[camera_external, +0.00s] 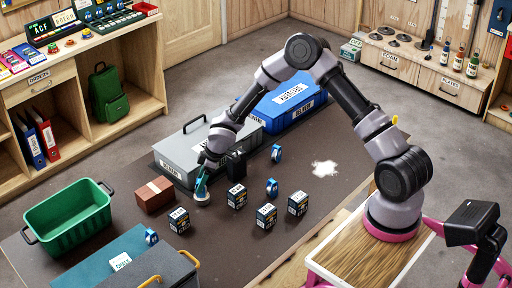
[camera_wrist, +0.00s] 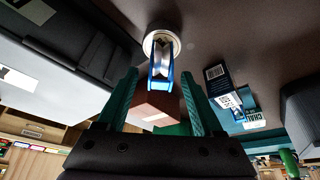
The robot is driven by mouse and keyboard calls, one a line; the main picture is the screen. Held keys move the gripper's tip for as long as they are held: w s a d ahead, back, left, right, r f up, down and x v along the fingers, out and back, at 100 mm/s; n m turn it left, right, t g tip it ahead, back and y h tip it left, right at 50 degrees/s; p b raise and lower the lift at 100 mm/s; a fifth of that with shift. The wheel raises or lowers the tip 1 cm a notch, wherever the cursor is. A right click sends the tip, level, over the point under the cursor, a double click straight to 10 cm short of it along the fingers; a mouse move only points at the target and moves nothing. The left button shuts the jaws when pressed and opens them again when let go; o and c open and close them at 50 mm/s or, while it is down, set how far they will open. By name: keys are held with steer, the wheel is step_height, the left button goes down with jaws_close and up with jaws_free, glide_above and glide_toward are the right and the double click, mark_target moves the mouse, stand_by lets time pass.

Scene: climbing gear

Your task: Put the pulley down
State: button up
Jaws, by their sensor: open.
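A blue and silver pulley (camera_wrist: 160,70) shows between the two green fingers of my gripper (camera_wrist: 159,80) in the wrist view. The fingers stand apart with a gap on either side of it. Its round pale end (camera_wrist: 162,41) lies toward the dark mat. In the external view my gripper (camera_external: 203,181) is low over the mat, and the pulley (camera_external: 202,198) is at its fingertips, partly hidden. It appears to rest on the mat. Other blue pulleys (camera_external: 277,153) (camera_external: 272,187) (camera_external: 152,237) stand apart from my gripper.
A grey case (camera_external: 180,150) lies close behind my gripper, with a blue case (camera_external: 296,108) beyond. A brown brick (camera_external: 154,195) is to its left. Several dark chalk boxes (camera_external: 237,196) stand to the right. A green crate (camera_external: 68,222) is at left. White powder (camera_external: 325,169) marks the mat.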

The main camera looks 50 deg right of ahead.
steer(key=s+d+r+m+t+h, duration=0.15)
steer(key=s+d+r, duration=0.4)
steer(key=r, duration=0.55)
steer(key=s+d+r+m+h, duration=0.1)
steer(key=s+d+r+m, duration=0.25)
steer(key=s+r, duration=0.6)
steer(key=s+d+r+m+h, duration=0.15)
steer(key=s+d+r, duration=0.3)
steer(key=r, duration=0.85)
steer(key=s+d+r+m+t+y, duration=0.1)
steer(key=s+r+m, duration=0.2)
steer(key=s, duration=0.6)
steer(key=s+d+r+m+t+y, duration=0.1)
steer(key=s+r+m+y, duration=0.1)
steer(key=s+r, duration=0.4)
steer(key=s+m, duration=0.1)
steer(key=s, duration=0.3)
steer(key=shift+m, duration=0.35)
steer(key=shift+w+t, duration=0.1)
steer(key=shift+t, duration=0.15)
stand_by(2.2)
